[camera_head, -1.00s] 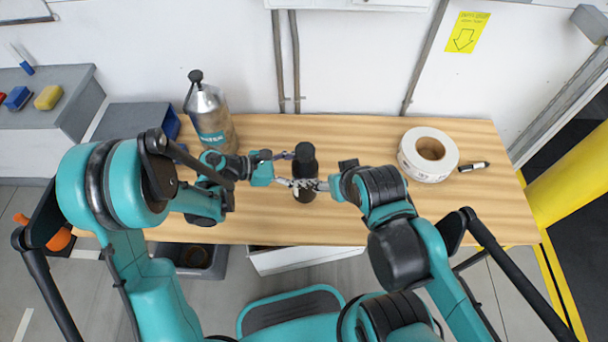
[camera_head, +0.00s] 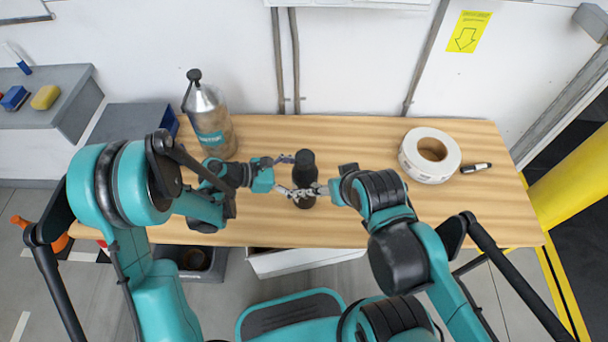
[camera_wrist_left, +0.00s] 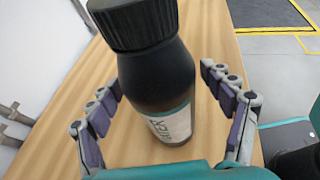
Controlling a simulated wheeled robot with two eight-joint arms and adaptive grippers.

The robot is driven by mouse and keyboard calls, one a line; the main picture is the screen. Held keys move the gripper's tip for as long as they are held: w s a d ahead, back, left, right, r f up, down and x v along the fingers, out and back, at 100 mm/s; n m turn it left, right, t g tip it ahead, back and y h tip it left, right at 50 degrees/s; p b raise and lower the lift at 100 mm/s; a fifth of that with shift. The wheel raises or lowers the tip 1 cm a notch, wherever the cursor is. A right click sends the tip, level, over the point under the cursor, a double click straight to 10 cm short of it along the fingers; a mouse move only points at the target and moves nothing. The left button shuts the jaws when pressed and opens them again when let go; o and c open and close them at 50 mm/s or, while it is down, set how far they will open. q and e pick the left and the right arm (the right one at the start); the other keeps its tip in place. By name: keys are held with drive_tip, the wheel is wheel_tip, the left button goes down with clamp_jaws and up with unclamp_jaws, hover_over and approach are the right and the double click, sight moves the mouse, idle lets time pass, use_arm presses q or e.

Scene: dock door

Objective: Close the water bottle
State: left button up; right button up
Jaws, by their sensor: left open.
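The black water bottle (camera_head: 305,178) stands upright near the middle of the wooden table. In the left wrist view the bottle (camera_wrist_left: 163,85) shows a ribbed black cap (camera_wrist_left: 130,22) on its top and a white label low on its body. My left gripper (camera_head: 288,174) is open, with one finger on each side of the bottle; a gap shows beside the body. My right gripper (camera_head: 317,188) is at the bottle's right side, low on the body. Its fingertips are small and partly merged with the bottle and left finger, so I cannot tell its grip.
A large metal flask (camera_head: 211,122) stands behind my left arm. A white tape roll (camera_head: 428,155) and a black marker (camera_head: 476,168) lie at the right of the table (camera_head: 480,210). The front right tabletop is clear. A wall is behind.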

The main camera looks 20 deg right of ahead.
use_arm(q)
drive_tip(key=shift+a+r, duration=0.15)
drive_tip(key=shift+r, duration=0.1)
drive_tip(key=p+v, duration=0.3)
drive_tip(key=v, duration=0.8)
drive_tip(key=shift+a, duration=0.35)
drive_tip(key=shift+w+r, duration=0.1)
drive_tip(key=shift+r, duration=0.05)
